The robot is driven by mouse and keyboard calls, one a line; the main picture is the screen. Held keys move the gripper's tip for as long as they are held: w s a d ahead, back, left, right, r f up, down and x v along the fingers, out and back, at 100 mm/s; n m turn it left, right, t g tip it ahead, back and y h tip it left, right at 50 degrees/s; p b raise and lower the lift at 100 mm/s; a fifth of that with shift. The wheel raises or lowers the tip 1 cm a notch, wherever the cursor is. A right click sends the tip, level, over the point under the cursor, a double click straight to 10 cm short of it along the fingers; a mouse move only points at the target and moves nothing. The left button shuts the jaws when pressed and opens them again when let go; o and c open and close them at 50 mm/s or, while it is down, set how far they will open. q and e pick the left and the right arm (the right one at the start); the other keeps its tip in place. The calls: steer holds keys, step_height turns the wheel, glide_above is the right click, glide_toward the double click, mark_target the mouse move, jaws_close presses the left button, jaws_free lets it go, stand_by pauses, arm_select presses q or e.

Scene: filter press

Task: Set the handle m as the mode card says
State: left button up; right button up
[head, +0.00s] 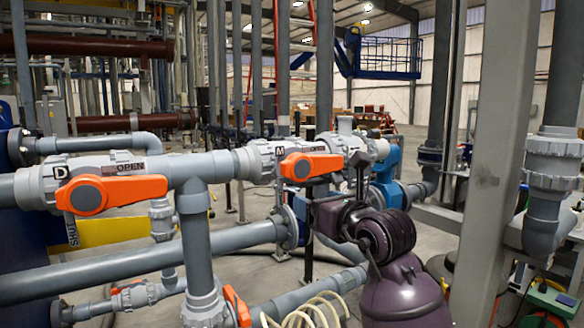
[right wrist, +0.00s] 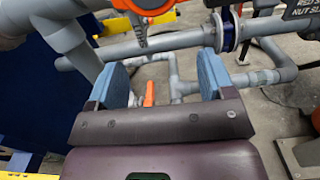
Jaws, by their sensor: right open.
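Handle m (head: 311,167) is an orange lever on a grey valve, right of the tag M (head: 281,155). It lies roughly along the pipe, with its narrow end to the right, close to a label (head: 315,148) too small to read. My right gripper (head: 340,195) is beside and below that end in the head view, partly hidden by its own wrist. In the right wrist view its two blue fingers (right wrist: 162,72) are apart, with nothing held. An orange part (right wrist: 152,6) at the top edge may be handle m. My left gripper is out of view. I cannot identify the mode card.
A second orange handle (head: 111,192), tagged D, points right at the label OPEN. Another orange handle (right wrist: 149,94) is lower down. Grey pipes (head: 140,262) run below and across. A grey post (head: 497,150) stands to the right. A sign (right wrist: 301,9) is cut off.

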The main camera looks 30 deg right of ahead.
steer(key=d+n, duration=0.1)
steer(key=n, duration=0.1)
steer(key=n+b, duration=0.2)
steer(key=n, duration=1.4)
glide_toward(324, 167)
steer(key=w, duration=0.3)
steer(key=shift+w+a+b, duration=0.15)
steer(key=shift+w+b, duration=0.3)
steer(key=shift+w, duration=0.75)
steer(key=w+b, duration=0.1)
steer(key=w, duration=0.3)
steer(key=shift+w+a, duration=0.2)
steer(key=shift+w, duration=0.05)
steer(key=shift+w+r+b, duration=0.1)
steer(key=shift+w+b, duration=0.3)
steer(key=shift+w, duration=0.2)
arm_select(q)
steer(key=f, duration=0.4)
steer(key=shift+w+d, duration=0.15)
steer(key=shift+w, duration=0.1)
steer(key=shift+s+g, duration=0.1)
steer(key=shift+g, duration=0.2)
